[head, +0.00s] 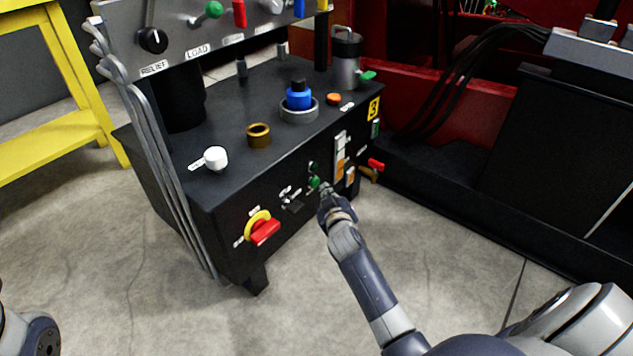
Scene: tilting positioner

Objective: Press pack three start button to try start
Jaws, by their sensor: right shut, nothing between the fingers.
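The power pack (240,200) is a black box with a yellow label "3" (374,108) at its right end. On its front face is a small green button (314,182), with a darker green round part (313,167) just above it. My right gripper (326,190) is shut and empty, with its tips right beside the green button. I cannot tell whether the tips touch it. My left gripper is out of view; only a bit of my left arm shows at the lower left.
A red rotary switch on yellow (262,228) sits left on the front face. A red-handled valve (375,164) sticks out at the right. Hoses (150,150) hang down the left side. A yellow stand (60,120) is at the left. The floor in front is clear.

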